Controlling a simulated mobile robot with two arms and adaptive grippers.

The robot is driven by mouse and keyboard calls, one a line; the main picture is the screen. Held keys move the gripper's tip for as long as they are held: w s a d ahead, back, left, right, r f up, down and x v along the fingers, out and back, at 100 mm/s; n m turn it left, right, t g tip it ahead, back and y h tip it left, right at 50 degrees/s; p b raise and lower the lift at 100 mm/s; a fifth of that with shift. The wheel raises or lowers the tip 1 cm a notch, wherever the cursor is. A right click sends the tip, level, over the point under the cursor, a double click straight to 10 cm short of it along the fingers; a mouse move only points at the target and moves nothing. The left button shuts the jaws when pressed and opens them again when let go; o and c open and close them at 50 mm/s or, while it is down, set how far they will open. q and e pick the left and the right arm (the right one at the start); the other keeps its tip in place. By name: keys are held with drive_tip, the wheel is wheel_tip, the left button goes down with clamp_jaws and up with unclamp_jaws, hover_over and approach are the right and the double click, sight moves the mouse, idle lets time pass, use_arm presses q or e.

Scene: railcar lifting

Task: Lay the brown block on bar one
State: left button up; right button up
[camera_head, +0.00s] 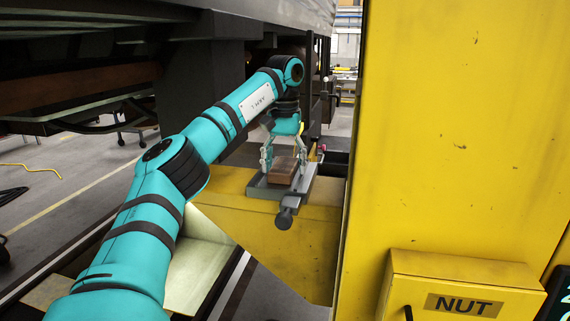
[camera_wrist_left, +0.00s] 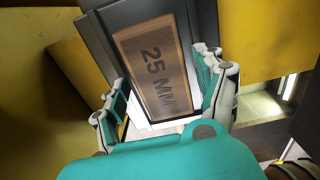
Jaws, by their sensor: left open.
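The brown block (camera_head: 283,170) lies flat in a grey metal holder (camera_head: 262,190) on top of a yellow arm. It also shows in the left wrist view, marked "25 MM" (camera_wrist_left: 155,66), on a dark grey surface (camera_wrist_left: 96,38). My left gripper (camera_head: 283,160) is open above the block. In the left wrist view its fingers (camera_wrist_left: 162,90) stand on either side of the block's near end, with gaps visible. I cannot make out a label naming bar one. My right gripper is not in view.
A tall yellow column (camera_head: 455,130) stands just right of the holder, with a yellow box marked "NUT" (camera_head: 464,290) low on it. The dark railcar underside (camera_head: 80,75) is overhead at the left.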

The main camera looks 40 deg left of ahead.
sight(284, 164)
use_arm(q)
drive_tip(key=shift+a+r, duration=0.1)
drive_tip(key=shift+r, duration=3.8)
